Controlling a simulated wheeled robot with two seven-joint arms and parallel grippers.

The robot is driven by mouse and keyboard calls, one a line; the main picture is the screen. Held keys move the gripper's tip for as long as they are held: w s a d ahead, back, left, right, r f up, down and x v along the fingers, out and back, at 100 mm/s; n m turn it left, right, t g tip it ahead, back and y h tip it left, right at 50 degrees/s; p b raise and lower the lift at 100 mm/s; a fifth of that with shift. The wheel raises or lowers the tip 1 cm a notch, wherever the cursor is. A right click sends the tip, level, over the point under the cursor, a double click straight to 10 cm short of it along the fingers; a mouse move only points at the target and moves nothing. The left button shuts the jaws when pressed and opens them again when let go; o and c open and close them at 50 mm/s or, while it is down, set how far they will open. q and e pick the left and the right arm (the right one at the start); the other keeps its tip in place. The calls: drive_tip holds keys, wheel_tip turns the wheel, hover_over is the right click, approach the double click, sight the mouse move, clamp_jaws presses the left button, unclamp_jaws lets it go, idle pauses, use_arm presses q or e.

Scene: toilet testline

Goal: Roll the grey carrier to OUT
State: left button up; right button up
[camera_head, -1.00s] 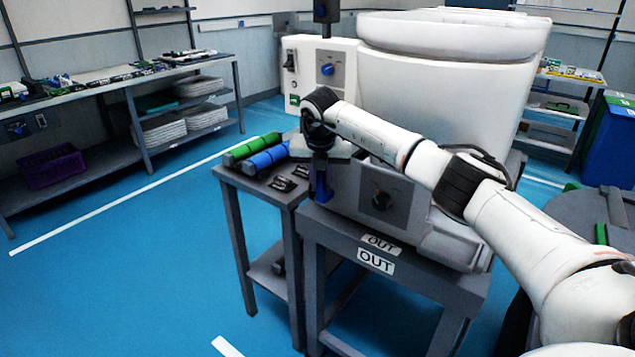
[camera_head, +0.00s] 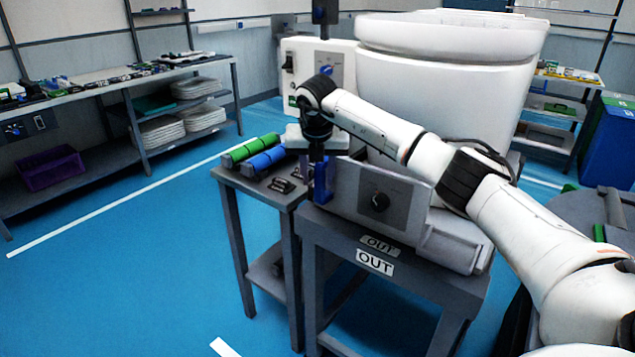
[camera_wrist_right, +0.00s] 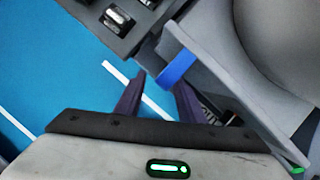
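The grey carrier (camera_head: 400,205) is a low grey body with a black knob on its front panel. It sits on the dark grey stand with the OUT label (camera_head: 375,262), below a large white toilet (camera_head: 440,95). A blue piece (camera_head: 323,183) is at its left end; a blue strip (camera_wrist_right: 176,68) also shows in the right wrist view. My right gripper (camera_head: 318,185) points down at that left end. In the wrist view its fingers (camera_wrist_right: 160,82) are apart, with floor between them and the blue strip just beyond the right finger. I cannot tell whether they touch. My left gripper is out of view.
A small side table (camera_head: 235,178) left of the stand holds a green roll (camera_head: 250,148), a blue roll (camera_head: 264,160) and small dark parts. A white panel with a blue knob (camera_head: 326,71) stands behind. Blue floor is clear at left; shelving lines the left wall.

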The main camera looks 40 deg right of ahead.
drive_tip(key=v, duration=0.7)
drive_tip(key=shift+r, duration=0.2)
drive_tip(key=shift+a, duration=0.1)
